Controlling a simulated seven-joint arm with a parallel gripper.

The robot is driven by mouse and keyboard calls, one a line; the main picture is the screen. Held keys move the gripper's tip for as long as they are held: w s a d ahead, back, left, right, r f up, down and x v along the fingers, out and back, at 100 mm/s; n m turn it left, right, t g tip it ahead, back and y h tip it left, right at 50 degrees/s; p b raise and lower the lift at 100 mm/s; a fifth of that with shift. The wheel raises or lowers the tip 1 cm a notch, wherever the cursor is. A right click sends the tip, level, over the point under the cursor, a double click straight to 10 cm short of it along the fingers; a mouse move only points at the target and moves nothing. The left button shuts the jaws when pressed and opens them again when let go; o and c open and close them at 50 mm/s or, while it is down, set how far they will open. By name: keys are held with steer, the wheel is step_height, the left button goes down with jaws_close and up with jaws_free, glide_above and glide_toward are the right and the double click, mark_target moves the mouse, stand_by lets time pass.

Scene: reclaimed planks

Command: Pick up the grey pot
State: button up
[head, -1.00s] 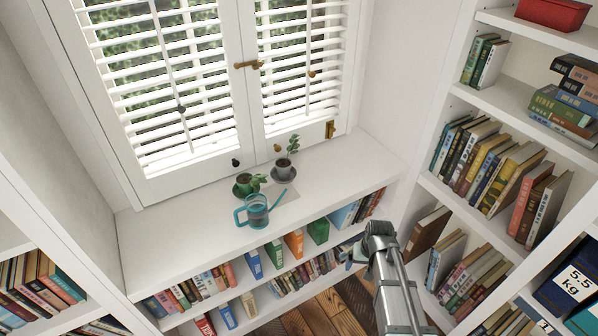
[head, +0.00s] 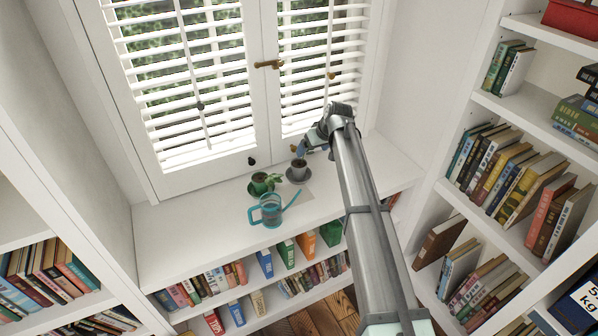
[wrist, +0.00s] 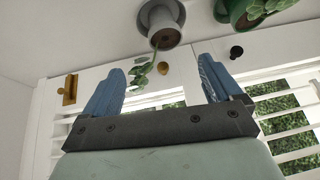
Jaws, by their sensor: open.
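The grey pot (head: 298,171) stands upright on a grey saucer on the white sill under the window. Its plant is mostly hidden by my arm in the head view. In the wrist view the grey pot (wrist: 158,28) is at the top middle, just beyond the fingertips, with its leafy stem (wrist: 141,74) showing between the fingers. My gripper (wrist: 162,68) is open and empty, its two blue fingers spread apart. In the head view my gripper (head: 304,149) is just above and behind the pot, partly hidden by the arm, with no visible grip on it.
A green pot (head: 262,184) on a dark saucer stands close left of the grey pot. A teal watering can (head: 268,212) is in front, its spout pointing toward the grey pot. The shuttered window (head: 225,140) is close behind. The left sill is clear.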

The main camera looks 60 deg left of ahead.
steer(key=n, duration=0.2)
glide_above(299, 165)
steer(key=d, duration=0.3)
steer(key=f, duration=0.7)
steer(key=shift+w+d+f, duration=0.1)
steer(key=shift+w+f, duration=0.05)
steer(key=shift+w, duration=0.2)
steer(key=shift+s+x, duration=0.1)
steer(key=shift+x, duration=1.25)
steer(key=shift+s+x, duration=0.15)
steer(key=shift+x, duration=1.2)
steer(key=c, duration=1.4)
steer(key=shift+r, duration=6.6)
steer(key=shift+c, duration=0.2)
